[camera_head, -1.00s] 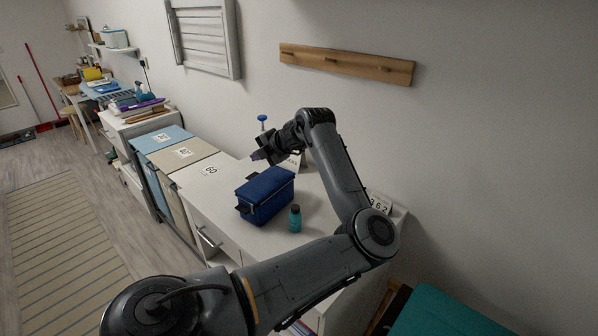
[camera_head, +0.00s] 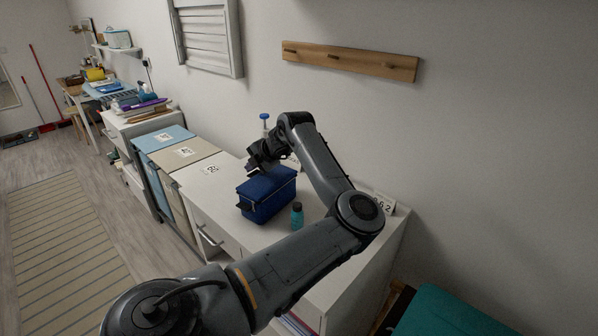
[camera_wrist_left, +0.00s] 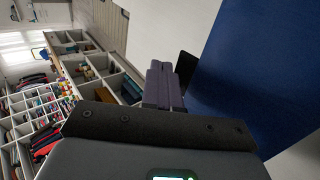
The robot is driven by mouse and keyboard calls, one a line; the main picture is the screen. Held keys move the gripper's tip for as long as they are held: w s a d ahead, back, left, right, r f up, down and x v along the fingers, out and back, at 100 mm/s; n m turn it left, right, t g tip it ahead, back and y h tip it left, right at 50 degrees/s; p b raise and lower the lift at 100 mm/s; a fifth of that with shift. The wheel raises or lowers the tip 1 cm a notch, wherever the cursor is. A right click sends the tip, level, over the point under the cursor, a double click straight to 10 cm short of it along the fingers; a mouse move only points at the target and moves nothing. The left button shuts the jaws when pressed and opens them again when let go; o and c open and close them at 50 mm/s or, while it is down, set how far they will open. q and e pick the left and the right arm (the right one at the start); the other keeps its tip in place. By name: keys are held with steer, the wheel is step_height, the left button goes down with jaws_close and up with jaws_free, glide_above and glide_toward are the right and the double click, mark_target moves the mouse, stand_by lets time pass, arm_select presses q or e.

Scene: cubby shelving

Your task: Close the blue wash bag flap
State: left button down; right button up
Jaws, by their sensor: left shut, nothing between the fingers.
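The blue wash bag (camera_head: 268,196) stands on the white cabinet top. Its top looks flat and covered in the head view, with a dark tab on its left side. In the left wrist view the bag's blue surface (camera_wrist_left: 265,75) fills the right side, with a dark tab beside the fingers. My left gripper (camera_head: 252,172) is at the bag's upper back-left edge, shut and empty. Its fingers (camera_wrist_left: 162,85) lie together in the left wrist view, close to the bag; I cannot tell whether they touch it. My right gripper is not in view.
A teal bottle (camera_head: 297,215) stands just right of the bag. A blue-topped item (camera_head: 264,118) stands behind my gripper. A number card (camera_head: 384,203) is at the cabinet's right end. The white cabinet top (camera_head: 222,190) is clear left of the bag.

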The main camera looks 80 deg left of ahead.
arm_select(q)
steer(key=shift+r, duration=0.1)
stand_by(0.6)
steer(key=shift+r+p, duration=0.55)
steer(key=shift+r, duration=0.15)
